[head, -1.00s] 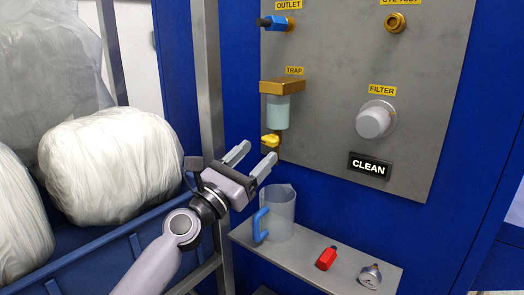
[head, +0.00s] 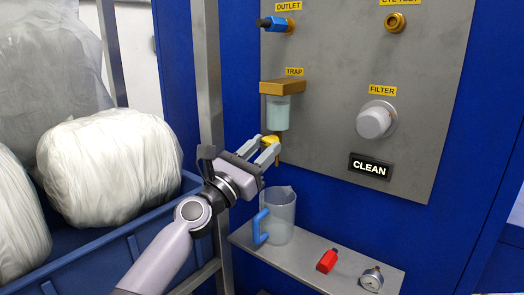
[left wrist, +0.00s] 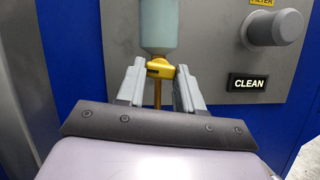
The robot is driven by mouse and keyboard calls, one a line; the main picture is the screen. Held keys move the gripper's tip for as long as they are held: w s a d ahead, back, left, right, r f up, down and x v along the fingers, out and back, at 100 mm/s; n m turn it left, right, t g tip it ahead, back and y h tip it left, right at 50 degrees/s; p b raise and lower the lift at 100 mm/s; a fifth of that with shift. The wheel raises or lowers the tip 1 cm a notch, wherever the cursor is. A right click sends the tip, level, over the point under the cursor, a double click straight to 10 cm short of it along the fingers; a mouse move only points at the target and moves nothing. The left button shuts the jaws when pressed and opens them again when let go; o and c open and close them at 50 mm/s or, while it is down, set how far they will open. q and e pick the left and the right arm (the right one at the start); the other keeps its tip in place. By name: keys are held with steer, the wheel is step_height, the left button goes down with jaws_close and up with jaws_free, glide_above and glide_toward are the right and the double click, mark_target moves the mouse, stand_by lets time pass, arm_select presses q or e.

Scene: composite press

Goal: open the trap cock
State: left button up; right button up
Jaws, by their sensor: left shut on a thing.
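The trap (head: 277,107) is a pale translucent bowl under a brass block, below the yellow TRAP label on the grey panel. Its yellow cock (head: 269,140) sits at the bottom of the bowl. My left gripper (head: 267,150) has its fingers on either side of the cock and is shut on it. In the left wrist view the yellow cock (left wrist: 159,68) shows between the two fingertips (left wrist: 160,72), with a brass drain tube (left wrist: 157,94) running down below it. The far side of the cock is hidden. My right gripper is not in view.
A clear jug (head: 281,214) with a blue handle stands on the grey shelf (head: 300,262) below the trap. A red fitting (head: 327,260) and a gauge (head: 371,278) lie to its right. The filter knob (head: 374,121) and CLEAN sign (head: 370,166) are right of the trap.

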arm_select(q)
steer(key=m+g+h+b, duration=0.1)
steer(key=m, duration=0.2)
steer(key=m+g+h+b, duration=0.1)
steer(key=m+b, duration=0.1)
steer(key=m, duration=0.1)
steer(key=shift+w+a+f, duration=0.1)
steer(key=shift+a, duration=0.05)
steer(key=shift+m+g+h+b, duration=0.3)
steer(key=shift+m+g, duration=0.5)
steer(key=shift+m, duration=0.1)
steer(key=o, duration=1)
steer(key=shift+o, duration=0.2)
steer(key=shift+a, duration=0.1)
